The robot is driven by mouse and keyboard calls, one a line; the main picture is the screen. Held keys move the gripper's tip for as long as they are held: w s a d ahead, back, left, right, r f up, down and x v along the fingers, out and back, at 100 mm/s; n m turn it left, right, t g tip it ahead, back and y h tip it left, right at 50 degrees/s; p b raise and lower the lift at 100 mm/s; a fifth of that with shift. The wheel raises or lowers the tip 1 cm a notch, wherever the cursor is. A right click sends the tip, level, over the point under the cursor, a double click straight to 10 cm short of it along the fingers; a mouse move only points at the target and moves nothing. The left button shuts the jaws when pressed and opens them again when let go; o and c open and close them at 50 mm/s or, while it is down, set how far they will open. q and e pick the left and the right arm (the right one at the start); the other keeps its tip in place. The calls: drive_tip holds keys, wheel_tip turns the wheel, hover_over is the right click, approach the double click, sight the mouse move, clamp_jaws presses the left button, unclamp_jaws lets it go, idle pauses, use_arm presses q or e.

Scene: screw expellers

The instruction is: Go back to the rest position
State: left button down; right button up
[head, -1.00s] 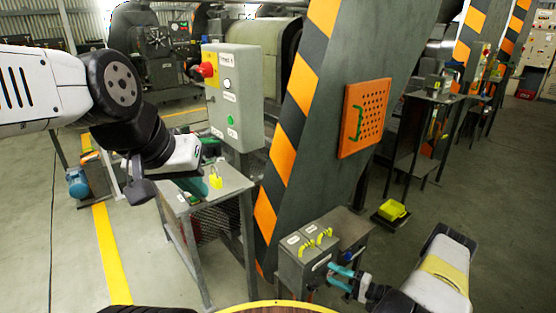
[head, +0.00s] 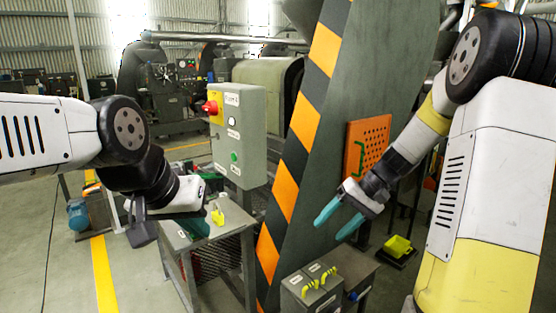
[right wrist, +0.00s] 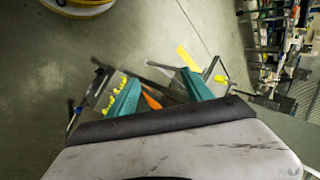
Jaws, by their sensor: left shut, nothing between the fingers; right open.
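My left gripper (head: 194,222) has teal fingers and is shut and empty. In the head view it hangs at the left over a small metal table (head: 240,222), beside a yellow padlock-like piece (head: 218,217). My right gripper (head: 330,231) is open and empty. Its teal fingers point down and left, in front of the striped column and above the grey boxes. In the right wrist view, the right gripper (right wrist: 158,84) shows two spread teal fingers with no object held between them.
A grey control box (head: 238,135) with a red knob stands between the arms. A striped column (head: 325,150) carries an orange perforated panel (head: 366,147). Grey boxes with yellow handles (head: 310,288) stand below the right gripper.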

drive_tip(key=s+r+t+h, duration=0.2)
drive_tip(key=s+r, duration=0.4)
drive_tip(key=s, duration=0.3)
drive_tip(key=s+r+t+h, duration=0.3)
drive_tip(key=s+r, duration=0.3)
drive_tip(key=s, duration=0.3)
drive_tip(key=shift+s+r+t, duration=0.15)
drive_tip(key=shift+r+t, duration=0.15)
drive_tip(key=shift+t, duration=0.1)
drive_tip(key=shift+a, duration=0.15)
idle(0.5)
